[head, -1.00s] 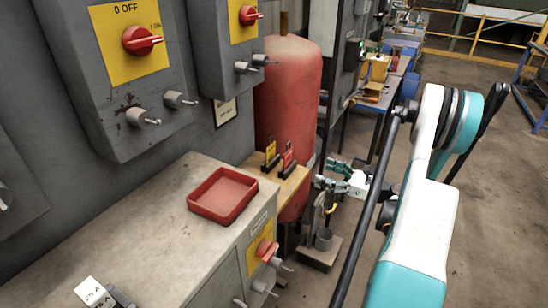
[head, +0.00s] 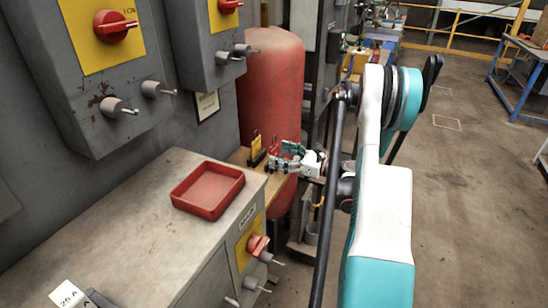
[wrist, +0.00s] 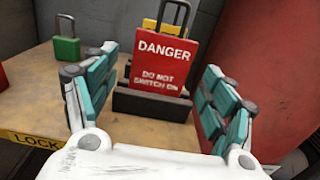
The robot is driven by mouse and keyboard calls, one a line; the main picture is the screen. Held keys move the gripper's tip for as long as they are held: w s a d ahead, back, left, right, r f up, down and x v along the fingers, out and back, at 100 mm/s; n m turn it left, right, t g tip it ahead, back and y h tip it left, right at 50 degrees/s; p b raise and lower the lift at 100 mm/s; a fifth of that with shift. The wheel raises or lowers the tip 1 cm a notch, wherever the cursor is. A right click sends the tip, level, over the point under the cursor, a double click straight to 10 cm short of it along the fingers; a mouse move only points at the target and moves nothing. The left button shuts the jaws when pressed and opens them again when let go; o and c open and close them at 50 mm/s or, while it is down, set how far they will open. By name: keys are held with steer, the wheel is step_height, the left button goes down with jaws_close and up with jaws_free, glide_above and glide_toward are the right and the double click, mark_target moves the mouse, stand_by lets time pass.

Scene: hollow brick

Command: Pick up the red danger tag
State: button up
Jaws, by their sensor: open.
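The red danger tag (wrist: 163,62), with white "DANGER" lettering and a dark shackle-like loop on top, stands upright in a black holder (wrist: 148,103) on a wooden shelf (wrist: 32,95). In the head view the tag (head: 274,144) is small and partly covered by my gripper (head: 277,158). In the wrist view my gripper (wrist: 159,62) is open, with one teal finger to the left of the tag and one to the right. Gaps show on both sides, and I see no contact. The tag's lower edge meets the holder.
A green padlock (wrist: 66,42) sits at the shelf's back left. A large red tank (head: 272,85) rises close behind and right. A grey cabinet bears a red tray (head: 208,190); switch boxes (head: 120,75) line the wall.

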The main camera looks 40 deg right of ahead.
steer(key=x, duration=0.3)
steer(key=shift+b, duration=0.35)
steer(key=shift+s, duration=0.1)
steer(key=c, duration=1)
steer(key=shift+r, duration=0.1)
step_height(320, 180, up, 20)
steer(key=p, duration=0.6)
steer(key=shift+p, duration=0.35)
